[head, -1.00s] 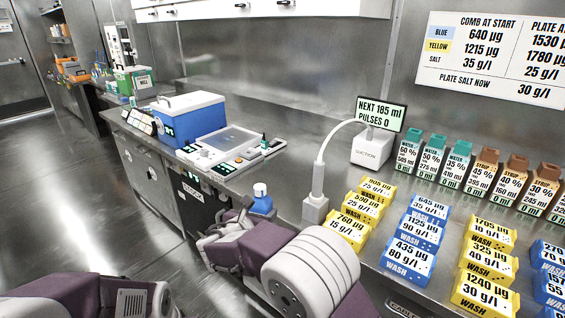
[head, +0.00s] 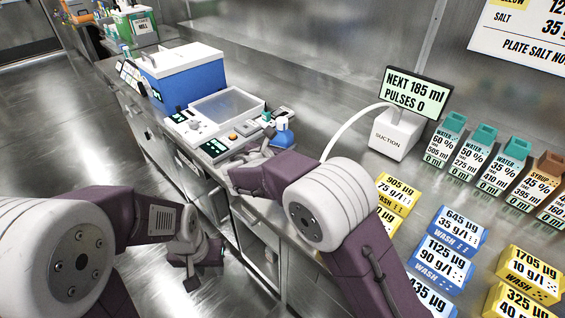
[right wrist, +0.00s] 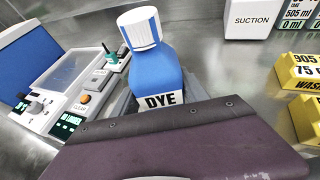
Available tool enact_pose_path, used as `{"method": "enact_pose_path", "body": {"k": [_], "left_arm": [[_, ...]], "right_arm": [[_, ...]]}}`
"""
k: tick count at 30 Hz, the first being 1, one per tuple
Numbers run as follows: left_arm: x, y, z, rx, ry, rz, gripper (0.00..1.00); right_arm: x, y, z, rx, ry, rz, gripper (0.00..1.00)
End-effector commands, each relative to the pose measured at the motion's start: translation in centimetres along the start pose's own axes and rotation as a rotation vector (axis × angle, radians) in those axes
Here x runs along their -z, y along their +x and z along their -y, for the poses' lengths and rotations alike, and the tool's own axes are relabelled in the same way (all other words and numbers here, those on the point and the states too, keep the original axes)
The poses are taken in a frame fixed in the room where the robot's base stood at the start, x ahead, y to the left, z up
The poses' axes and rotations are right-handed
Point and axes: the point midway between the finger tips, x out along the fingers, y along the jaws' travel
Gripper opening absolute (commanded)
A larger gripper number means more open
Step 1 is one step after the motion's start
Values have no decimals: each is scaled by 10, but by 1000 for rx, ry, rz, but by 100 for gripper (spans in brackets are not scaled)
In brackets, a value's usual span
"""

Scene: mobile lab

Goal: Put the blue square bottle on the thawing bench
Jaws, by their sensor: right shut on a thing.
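The blue square bottle (head: 284,137) has a white cap and, in the right wrist view (right wrist: 152,72), a label reading DYE. My right gripper (head: 262,153) is shut on it and holds it upright; my purple wrist link hides most of the fingers. The bottle is at the near right end of a low white bench unit (head: 181,123) with a grey flat panel and small displays, apparently the thawing bench. In the right wrist view the unit (right wrist: 44,121) is left of the bottle. My left gripper (head: 192,262) hangs low over the floor, its fingers unclear.
A blue box with white lid (head: 185,80) stands behind the unit. The suction stand (head: 396,135) and its hose are to the right. Yellow (head: 395,197) and blue (head: 450,262) wash blocks fill the near right counter.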

Motion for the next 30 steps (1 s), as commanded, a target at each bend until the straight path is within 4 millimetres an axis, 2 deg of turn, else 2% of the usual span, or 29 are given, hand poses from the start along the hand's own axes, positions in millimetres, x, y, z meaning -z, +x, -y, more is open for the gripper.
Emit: {"method": "enact_pose_path", "body": {"k": [1,3,10,16,26,27,29,30], "left_arm": [[-1,7,0,0,0,0,35],[-1,9,0,0,0,0,35],[-1,10,0,0,0,0,35],[-2,20,0,0,0,0,35],[-2,22,0,0,0,0,35],[-2,21,0,0,0,0,35],[-2,20,0,0,0,0,35],[-2,20,0,0,0,0,35]], "right_arm": [[14,6,0,2,-3,0,0],[24,10,0,1,-2,1,0],[32,14,0,1,1,2,0],[63,26,0,1,-1,1,0],[67,28,0,0,2,1,0],[66,28,0,0,1,0,60],[66,28,0,0,1,0,74],[66,28,0,1,1,0,74]]}}
